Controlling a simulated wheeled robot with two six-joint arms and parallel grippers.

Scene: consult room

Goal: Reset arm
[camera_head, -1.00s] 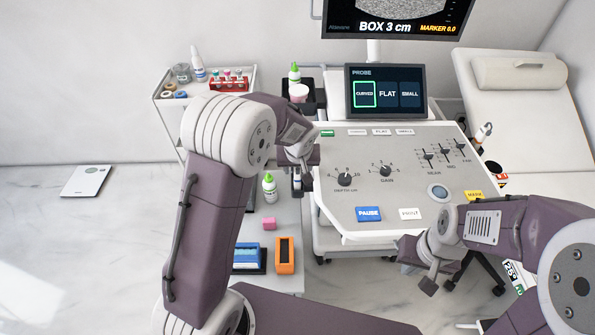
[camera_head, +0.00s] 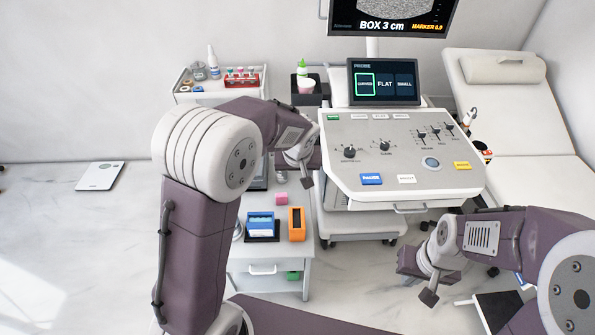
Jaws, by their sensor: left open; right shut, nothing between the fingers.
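My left arm rises at the left and bends over, with its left gripper (camera_head: 304,172) hanging between the small side table and the ultrasound console. Its jaws are open and nothing shows in them. My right arm comes in from the right edge, with its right gripper (camera_head: 420,278) low in front of the console, over the floor. Its fingers are shut with nothing held. The ultrasound console (camera_head: 400,180) stands ahead, with knobs, sliders and coloured buttons. Its probe screen (camera_head: 384,83) reads CURVED, FLAT and SMALL, with CURVED outlined in green.
A trolley (camera_head: 222,93) is behind my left arm. An exam couch (camera_head: 510,110) is at the right. The left floor is clear, except for a scale (camera_head: 100,176).

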